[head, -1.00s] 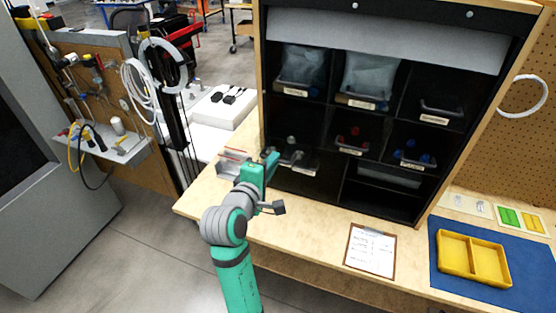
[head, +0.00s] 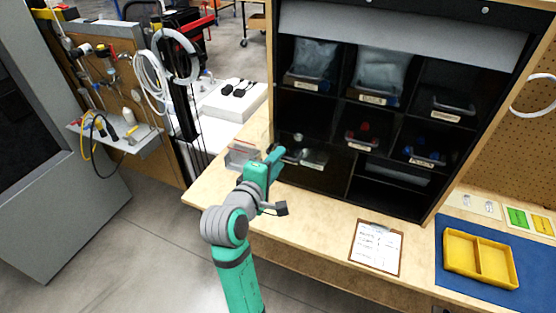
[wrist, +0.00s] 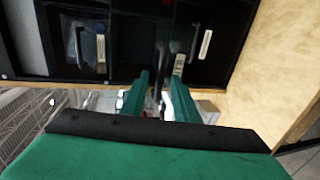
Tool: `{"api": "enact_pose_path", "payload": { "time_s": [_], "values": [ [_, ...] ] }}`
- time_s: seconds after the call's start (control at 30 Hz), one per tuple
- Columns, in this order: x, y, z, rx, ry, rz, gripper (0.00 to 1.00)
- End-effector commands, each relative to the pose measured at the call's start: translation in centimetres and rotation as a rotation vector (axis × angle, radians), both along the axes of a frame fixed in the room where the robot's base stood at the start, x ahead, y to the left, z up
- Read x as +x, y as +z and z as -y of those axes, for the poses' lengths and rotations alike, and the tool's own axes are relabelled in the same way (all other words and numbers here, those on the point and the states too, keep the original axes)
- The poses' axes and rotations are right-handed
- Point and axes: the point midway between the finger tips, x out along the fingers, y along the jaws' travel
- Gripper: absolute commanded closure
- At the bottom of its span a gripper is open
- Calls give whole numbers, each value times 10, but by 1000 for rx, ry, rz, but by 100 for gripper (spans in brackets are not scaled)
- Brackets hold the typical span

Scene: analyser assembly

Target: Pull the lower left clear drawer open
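The black cabinet (head: 352,187) has clear-fronted drawers with dark handles and white labels. At its lower left, a clear drawer (head: 313,158) holds grey round parts; my gripper hides its left side. My gripper (head: 274,158) is at the front of this drawer. In the wrist view its two green fingers (wrist: 160,82) are apart, with a dark handle (wrist: 160,72) between them and a label (wrist: 180,64) beside it. Thin gaps seem to show on both sides of the handle. I cannot tell whether the drawer stands slightly out.
A small clear box (head: 240,155) stands on the wooden table left of my gripper. Drawers with red parts (head: 364,128) and blue parts (head: 431,150) are to the right. A clipboard (head: 376,247) and a yellow tray (head: 462,263) lie on the table.

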Motion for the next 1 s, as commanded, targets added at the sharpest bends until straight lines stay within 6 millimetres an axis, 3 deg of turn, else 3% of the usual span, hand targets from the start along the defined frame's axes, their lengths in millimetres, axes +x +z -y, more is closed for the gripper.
{"api": "enact_pose_path", "payload": {
  "time_s": [0.5,0.7,1.0],
  "values": [
    [-80,18,-28,1,4,1,73],
    [-92,21,-32,0,3,-1,73],
    [-93,21,-32,0,3,-1,73]
  ]
}}
